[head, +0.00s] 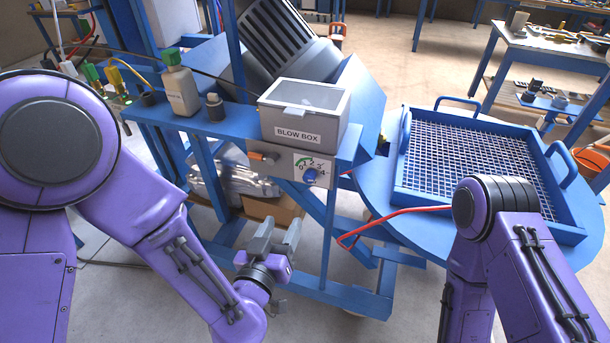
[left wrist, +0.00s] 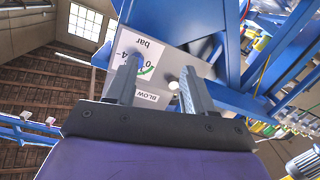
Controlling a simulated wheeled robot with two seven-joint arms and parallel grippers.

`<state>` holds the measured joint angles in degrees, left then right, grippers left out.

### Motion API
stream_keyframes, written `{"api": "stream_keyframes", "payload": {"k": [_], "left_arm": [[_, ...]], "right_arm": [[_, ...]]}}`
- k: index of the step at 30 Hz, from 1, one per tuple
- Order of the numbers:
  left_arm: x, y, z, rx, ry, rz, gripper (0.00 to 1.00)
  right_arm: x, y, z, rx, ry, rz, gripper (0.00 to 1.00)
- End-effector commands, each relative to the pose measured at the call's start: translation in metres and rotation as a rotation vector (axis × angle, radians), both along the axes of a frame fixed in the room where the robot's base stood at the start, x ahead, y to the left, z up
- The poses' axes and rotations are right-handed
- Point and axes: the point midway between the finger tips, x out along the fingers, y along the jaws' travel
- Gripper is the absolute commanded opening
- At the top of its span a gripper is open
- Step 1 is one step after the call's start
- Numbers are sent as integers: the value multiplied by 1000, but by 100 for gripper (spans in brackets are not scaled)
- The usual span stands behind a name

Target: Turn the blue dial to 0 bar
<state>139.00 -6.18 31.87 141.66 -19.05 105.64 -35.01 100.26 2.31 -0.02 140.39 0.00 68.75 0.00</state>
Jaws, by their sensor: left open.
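The blue dial (head: 310,176) sits on the light panel (head: 297,165) below the box labelled BLOW BOX. A printed scale with a green arc and numbers surrounds it; the dial's exact setting is too small to read. My left gripper (head: 278,236) is open and empty, below and a little left of the dial, apart from it. My right gripper is not in view.
The grey blow box (head: 305,112) stands on the blue frame above the panel. An orange-tipped knob (head: 262,156) is left of the dial. A white bottle (head: 181,90) stands further left. A blue grid tray (head: 475,160) is on the right, with a red bar (head: 390,217) before it.

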Motion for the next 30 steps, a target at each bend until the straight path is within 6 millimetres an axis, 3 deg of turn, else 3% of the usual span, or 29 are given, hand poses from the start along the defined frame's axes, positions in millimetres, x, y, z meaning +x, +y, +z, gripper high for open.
{"api": "stream_keyframes", "payload": {"k": [1, 5, 18, 29, 30], "left_arm": [[-1, -11, 23, -2, -65, -25, 53], [4, -25, 44, -8, -130, -47, 53], [87, -51, 43, -8, -125, -45, 53], [98, -54, 41, -6, -124, -46, 53], [98, -54, 41, -6, -124, -46, 46]], "right_arm": [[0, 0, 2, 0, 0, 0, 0], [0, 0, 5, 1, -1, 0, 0], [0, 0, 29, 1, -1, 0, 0], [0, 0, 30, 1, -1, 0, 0], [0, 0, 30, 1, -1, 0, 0]]}}
